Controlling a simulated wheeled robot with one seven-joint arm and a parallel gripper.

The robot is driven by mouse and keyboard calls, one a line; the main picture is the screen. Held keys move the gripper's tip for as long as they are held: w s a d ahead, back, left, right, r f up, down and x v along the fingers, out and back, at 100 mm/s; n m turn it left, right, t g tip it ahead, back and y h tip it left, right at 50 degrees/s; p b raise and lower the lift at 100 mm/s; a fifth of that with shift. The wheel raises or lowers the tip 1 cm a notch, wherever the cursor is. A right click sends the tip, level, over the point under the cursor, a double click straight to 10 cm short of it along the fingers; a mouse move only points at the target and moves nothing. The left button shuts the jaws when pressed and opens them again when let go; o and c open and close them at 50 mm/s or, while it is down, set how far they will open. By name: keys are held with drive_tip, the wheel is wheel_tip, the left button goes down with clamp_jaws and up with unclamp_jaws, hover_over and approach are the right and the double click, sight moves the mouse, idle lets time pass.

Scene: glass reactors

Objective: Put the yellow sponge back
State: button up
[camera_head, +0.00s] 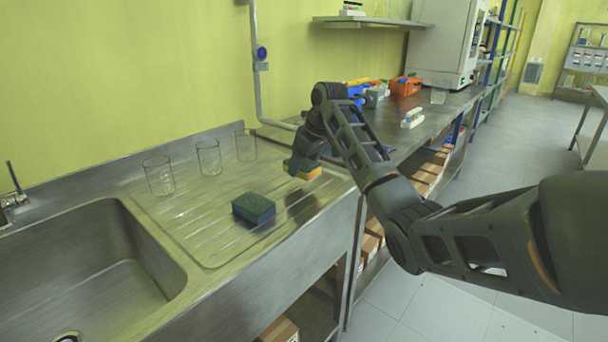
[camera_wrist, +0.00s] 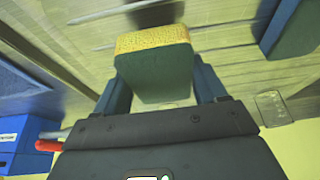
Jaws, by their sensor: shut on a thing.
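The yellow sponge (camera_head: 304,169), yellow with a green face, is between the fingers of my gripper (camera_head: 302,160), low over the right end of the ribbed drainboard (camera_head: 196,244). In the wrist view the sponge (camera_wrist: 155,68) fills the space between the two blue fingers, and my gripper (camera_wrist: 160,90) is shut on it. Whether the sponge touches the drainboard is unclear. A dark blue and green sponge (camera_head: 254,208) lies on the drainboard to the left; it also shows at the upper right of the wrist view (camera_wrist: 294,28).
Several glass beakers (camera_head: 209,158) stand along the drainboard's back. The sink basin (camera_head: 85,262) is at left. The bench (camera_head: 400,130) beyond my gripper holds an orange box (camera_head: 405,85) and small containers. The front of the drainboard is clear right of the dark sponge.

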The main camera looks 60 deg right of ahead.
drive_tip(key=shift+f, duration=1.95)
drive_tip(key=shift+f, duration=0.1)
drive_tip(key=o, duration=0.9)
drive_tip(key=shift+o, duration=0.2)
drive_tip(key=v, duration=1.2)
